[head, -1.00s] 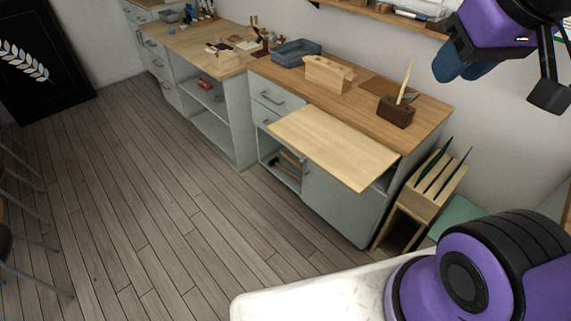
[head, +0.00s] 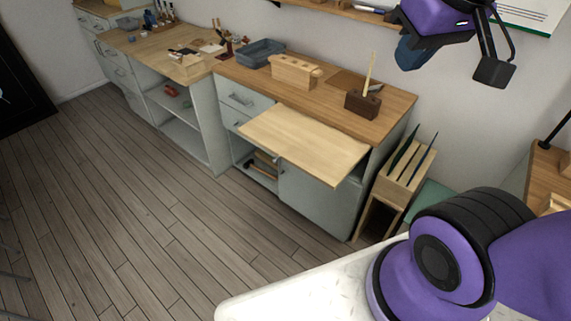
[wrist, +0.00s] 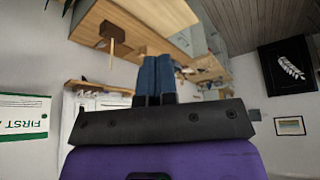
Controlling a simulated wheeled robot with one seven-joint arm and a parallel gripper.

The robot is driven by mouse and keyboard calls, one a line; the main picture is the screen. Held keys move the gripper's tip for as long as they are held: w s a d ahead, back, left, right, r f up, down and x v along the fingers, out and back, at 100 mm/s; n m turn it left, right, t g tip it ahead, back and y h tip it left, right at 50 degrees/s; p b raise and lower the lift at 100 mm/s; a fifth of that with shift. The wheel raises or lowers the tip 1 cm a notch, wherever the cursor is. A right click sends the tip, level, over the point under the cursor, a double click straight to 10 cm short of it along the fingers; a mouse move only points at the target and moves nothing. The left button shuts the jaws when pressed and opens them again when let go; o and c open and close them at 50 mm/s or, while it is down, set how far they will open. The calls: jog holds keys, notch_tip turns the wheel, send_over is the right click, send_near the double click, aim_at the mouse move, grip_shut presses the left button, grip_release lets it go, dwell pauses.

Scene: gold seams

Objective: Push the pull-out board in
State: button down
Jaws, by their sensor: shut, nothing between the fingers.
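The pull-out board (head: 304,143) is a pale wooden panel. In the head view it sticks out from the front of the grey cabinet, just under the brown worktop (head: 335,99). My gripper (head: 408,56) is at the upper right of the head view, apart from the board. In the wrist view its blue fingers (wrist: 155,76) are together with nothing between them. The board also seems to show in the wrist view, as a pale panel at the top, though I cannot tell its edges clearly.
On the worktop stand a pale wooden block (head: 296,71), a grey-blue tray (head: 262,53) and a dark block (head: 363,103) with a stick. A wooden rack (head: 398,185) stands right of the cabinet. The floor (head: 140,210) in front is clear.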

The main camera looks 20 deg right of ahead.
aim_at(327, 140)
jog(key=w+a+f+n+g+h, duration=0.3)
jog(key=w+f+n+h, duration=0.2)
jog(key=w+f, duration=0.55)
jog(key=w+a+f+n+g+h, duration=0.4)
jog(key=w+f+n+h, duration=0.15)
jog(key=w+f, duration=0.5)
jog(key=w+a+f+n+t+h, duration=0.15)
jog(key=a+f+n+t, duration=0.45)
jog(key=f, duration=0.9)
jog(key=a+f+n+t+h, duration=0.4)
jog(key=f+n, duration=0.3)
jog(key=f, duration=0.9)
jog(key=shift+t+y, duration=0.3)
jog(key=shift+t, duration=0.3)
jog(key=x, duration=1.3)
jog(key=shift+d+r, duration=0.1)
jog(key=shift+d, duration=0.1)
jog(key=shift+d, duration=0.15)
jog(key=x, duration=2.1)
jog(key=shift+w+d, duration=0.1)
jog(key=shift+w, duration=0.05)
